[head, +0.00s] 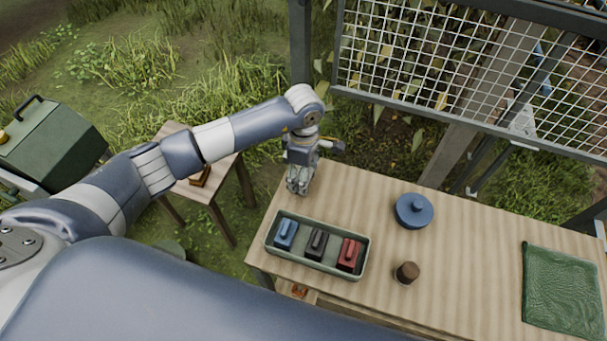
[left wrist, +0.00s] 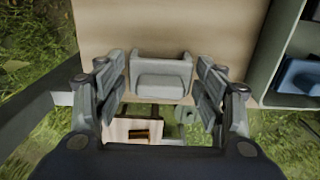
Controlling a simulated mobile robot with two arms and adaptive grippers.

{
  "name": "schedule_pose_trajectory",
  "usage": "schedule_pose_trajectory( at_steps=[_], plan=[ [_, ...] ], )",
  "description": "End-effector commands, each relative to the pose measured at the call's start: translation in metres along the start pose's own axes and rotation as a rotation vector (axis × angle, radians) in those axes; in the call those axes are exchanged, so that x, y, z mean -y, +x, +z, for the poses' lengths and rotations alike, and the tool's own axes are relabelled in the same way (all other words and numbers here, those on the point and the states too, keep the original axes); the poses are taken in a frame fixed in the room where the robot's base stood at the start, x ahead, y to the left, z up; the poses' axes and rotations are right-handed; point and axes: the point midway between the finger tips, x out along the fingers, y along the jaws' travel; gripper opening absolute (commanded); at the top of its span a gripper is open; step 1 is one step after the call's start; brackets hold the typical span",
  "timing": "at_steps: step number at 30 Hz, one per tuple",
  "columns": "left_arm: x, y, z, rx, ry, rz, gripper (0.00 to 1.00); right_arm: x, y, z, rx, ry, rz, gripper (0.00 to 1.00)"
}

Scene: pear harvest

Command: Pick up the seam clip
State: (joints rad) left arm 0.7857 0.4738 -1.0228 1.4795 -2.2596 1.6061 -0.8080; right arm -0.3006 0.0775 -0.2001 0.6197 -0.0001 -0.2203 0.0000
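My left gripper (head: 299,186) is over the left end of the wooden table (head: 470,245), just behind the tray. In the left wrist view the gripper (left wrist: 160,80) has its fingers spread wide. Between them lies a grey, bracket-shaped piece (left wrist: 161,84) at the table's edge; it may be the seam clip, but I cannot be sure. The fingers appear apart from it on both sides. In the head view this piece is hidden by or blends with the gripper. My right gripper is in neither view.
A green tray (head: 318,267) holds blue (head: 285,233), black (head: 316,243) and red (head: 349,254) pieces. A blue lidded pot (head: 413,210), brown cup (head: 407,272) and green cloth (head: 563,290) lie farther right. A small side table (head: 222,185) stands left; wire mesh (head: 430,60) rises behind.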

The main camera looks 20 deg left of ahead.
Motion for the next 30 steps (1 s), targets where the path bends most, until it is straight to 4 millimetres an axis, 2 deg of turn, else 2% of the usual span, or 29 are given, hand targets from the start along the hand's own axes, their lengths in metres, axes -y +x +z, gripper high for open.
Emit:
schedule_pose_trajectory(
  at_steps=[1,2,3,14,17,24,30],
  plan=[
    [0.000,0.000,0.000,0.000,0.000,0.000,0.43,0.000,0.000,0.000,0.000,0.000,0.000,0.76],
    [0.000,0.000,0.000,0.000,0.000,0.000,0.36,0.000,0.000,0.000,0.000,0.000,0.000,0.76],
    [0.000,0.000,0.000,0.000,0.000,0.000,0.35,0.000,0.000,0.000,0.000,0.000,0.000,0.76],
    [-0.001,-0.004,0.000,0.000,0.000,0.001,0.35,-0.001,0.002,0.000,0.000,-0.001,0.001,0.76],
    [-0.002,-0.016,0.000,0.001,0.002,0.004,0.35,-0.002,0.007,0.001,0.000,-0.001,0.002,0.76],
    [-0.002,-0.064,0.000,0.001,0.001,0.006,0.35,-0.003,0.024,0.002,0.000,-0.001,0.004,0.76],
    [-0.001,-0.093,0.000,0.000,0.000,0.003,0.35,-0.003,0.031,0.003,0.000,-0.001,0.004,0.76]
  ],
)
